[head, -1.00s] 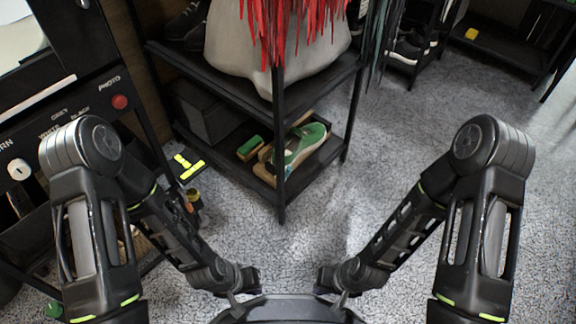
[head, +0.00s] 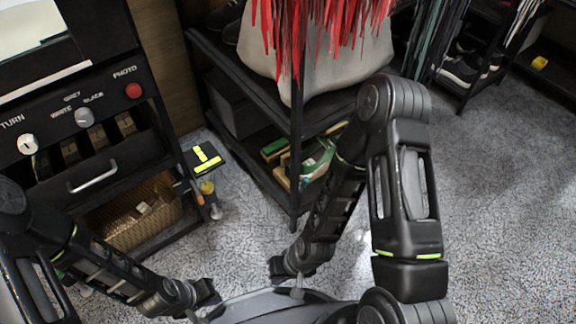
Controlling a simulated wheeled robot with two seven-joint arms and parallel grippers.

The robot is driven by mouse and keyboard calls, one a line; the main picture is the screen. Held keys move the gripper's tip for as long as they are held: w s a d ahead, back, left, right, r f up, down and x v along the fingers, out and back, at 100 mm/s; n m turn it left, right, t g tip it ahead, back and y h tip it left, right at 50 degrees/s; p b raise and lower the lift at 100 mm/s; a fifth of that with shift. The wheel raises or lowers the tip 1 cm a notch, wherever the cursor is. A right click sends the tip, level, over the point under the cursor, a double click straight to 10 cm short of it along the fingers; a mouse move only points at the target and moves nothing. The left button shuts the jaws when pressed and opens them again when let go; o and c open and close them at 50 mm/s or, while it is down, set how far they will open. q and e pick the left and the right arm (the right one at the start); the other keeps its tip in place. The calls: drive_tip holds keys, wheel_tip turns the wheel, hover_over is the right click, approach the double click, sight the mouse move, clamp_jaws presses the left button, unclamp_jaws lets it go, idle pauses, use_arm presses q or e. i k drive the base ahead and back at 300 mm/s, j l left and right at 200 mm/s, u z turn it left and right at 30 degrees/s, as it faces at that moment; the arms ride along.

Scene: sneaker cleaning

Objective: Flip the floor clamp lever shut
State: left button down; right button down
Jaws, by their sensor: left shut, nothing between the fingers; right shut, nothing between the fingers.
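A dark flat plate with bright yellow bars (head: 207,157) is low beside the black cabinet in the head view. It may be the floor clamp, but I cannot make out a lever or tell its position. Below it is a small upright thing with a yellow-orange part (head: 208,188); I cannot tell what it is. My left gripper (head: 207,293) is shut and empty at the bottom of the view, below and apart from the plate. My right gripper (head: 278,268) is shut and empty, to the right of the left one, over the grey floor.
The black cabinet (head: 97,150) with knobs, a red button and a wicker basket (head: 135,215) stands at the left. A black shelf rack (head: 297,190) holds a grey sack (head: 340,62) and a green shoe (head: 318,160). Speckled floor (head: 490,200) is open at the right.

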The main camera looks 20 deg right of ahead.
sight(304, 185)
drive_tip(key=l+u, duration=0.45)
drive_tip(key=l, duration=1.4)
drive_tip(key=i+j, duration=0.1)
drive_tip(key=j, duration=0.2)
drive_tip(key=i+j, duration=0.1)
drive_tip(key=j, duration=0.15)
